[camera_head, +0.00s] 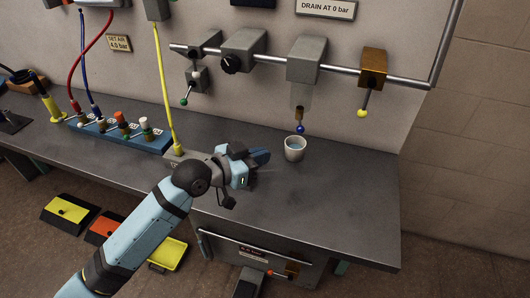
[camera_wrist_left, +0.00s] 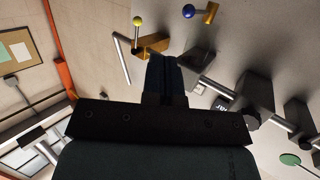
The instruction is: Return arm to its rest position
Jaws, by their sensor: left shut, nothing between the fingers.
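My left arm comes in from the lower left in the head view. Its gripper (camera_head: 259,158) is over the grey workbench (camera_head: 340,205), just left of a small white cup (camera_head: 294,148), and its fingers are together and empty. The cup stands upright with bluish liquid in it. In the left wrist view, the closed fingers (camera_wrist_left: 163,75) point at the wall with the pipe fittings, and nothing shows between them. My right gripper is not in view.
A pipe with a brass valve (camera_head: 373,68) and grey blocks (camera_head: 307,60) runs along the wall above the bench. A blue manifold (camera_head: 125,131) with hoses lies at the left. The bench's right end is clear.

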